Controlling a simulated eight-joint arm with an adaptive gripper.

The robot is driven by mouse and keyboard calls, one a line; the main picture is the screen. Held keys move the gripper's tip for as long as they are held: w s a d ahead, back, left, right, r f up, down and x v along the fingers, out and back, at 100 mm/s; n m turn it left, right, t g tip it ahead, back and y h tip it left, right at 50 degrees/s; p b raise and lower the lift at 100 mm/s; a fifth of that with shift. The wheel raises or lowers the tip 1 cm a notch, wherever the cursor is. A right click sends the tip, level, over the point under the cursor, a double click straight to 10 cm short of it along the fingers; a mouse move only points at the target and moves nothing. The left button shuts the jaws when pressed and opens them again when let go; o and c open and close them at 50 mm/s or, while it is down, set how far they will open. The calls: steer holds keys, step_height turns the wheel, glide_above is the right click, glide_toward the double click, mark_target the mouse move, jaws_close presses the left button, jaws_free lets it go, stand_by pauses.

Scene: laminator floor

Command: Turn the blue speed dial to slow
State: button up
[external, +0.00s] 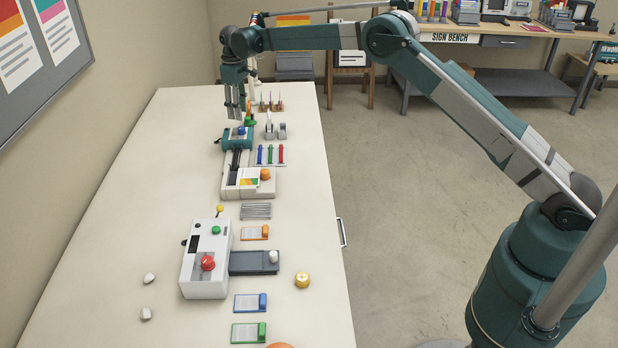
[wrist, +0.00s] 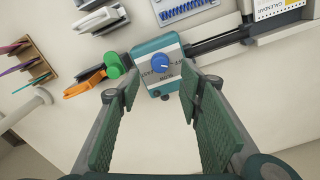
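The blue speed dial (external: 241,131) is a round knob on top of a small teal and grey unit (external: 229,143) on the table. My gripper (external: 235,112) hangs from the arm just above and slightly left of the dial. In the wrist view my gripper (wrist: 160,92) is open, its two green pads wide apart and empty, with the dial between and beyond the tips.
A green round item (wrist: 114,66) and an orange clamp-like tool (wrist: 88,87) lie beside the unit. A white machine with a red knob (external: 207,264) stands nearer. The table's left side is largely clear.

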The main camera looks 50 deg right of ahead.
mark_target(241, 127)
steer(key=shift+f, duration=0.1)
steer(key=shift+f, duration=3.8)
steer(key=c, duration=0.9)
